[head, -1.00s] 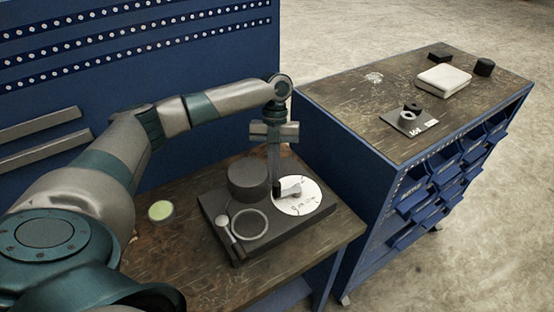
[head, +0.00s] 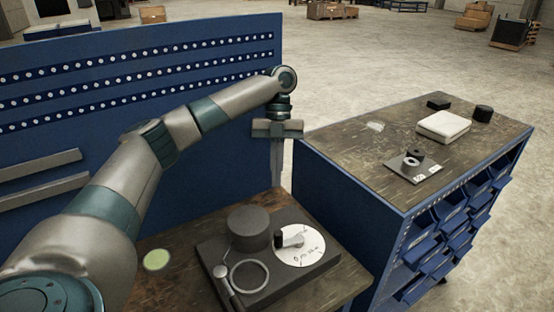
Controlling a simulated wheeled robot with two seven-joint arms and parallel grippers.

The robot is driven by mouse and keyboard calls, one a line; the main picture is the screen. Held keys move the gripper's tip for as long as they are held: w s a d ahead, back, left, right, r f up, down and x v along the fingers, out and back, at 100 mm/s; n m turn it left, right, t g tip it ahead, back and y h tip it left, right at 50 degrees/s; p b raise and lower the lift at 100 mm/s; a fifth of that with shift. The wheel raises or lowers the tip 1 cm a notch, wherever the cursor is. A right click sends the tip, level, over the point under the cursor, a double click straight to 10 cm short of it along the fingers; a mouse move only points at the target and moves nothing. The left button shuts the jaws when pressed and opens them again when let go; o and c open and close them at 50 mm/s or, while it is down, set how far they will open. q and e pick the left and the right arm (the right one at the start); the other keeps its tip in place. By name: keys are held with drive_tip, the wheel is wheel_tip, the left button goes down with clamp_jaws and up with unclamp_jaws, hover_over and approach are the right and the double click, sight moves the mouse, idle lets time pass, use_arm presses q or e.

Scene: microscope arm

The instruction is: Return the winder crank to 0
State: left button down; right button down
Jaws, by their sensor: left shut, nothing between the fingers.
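The winder is a dark base (head: 268,291) on the near wooden table. A white dial (head: 308,255) with small printed marks, a 0 among them near its front, lies on its right side. The crank (head: 293,240) is a short pale arm on the dial, with a dark upright knob (head: 280,238) at its left end. My left gripper (head: 277,185) points down with its fingers shut and empty. Its tips appear just above the base's back edge in the picture, apart from the crank. My right gripper is not in view.
A dark cylinder (head: 249,229) and a ring-shaped holder (head: 249,275) stand on the base left of the dial. A pale green disc (head: 157,260) lies on the table. A blue pegboard (head: 215,60) rises behind, and a blue bin cabinet (head: 345,200) stands right.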

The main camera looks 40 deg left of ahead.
use_arm(q)
drive_tip(key=shift+v, duration=2.15)
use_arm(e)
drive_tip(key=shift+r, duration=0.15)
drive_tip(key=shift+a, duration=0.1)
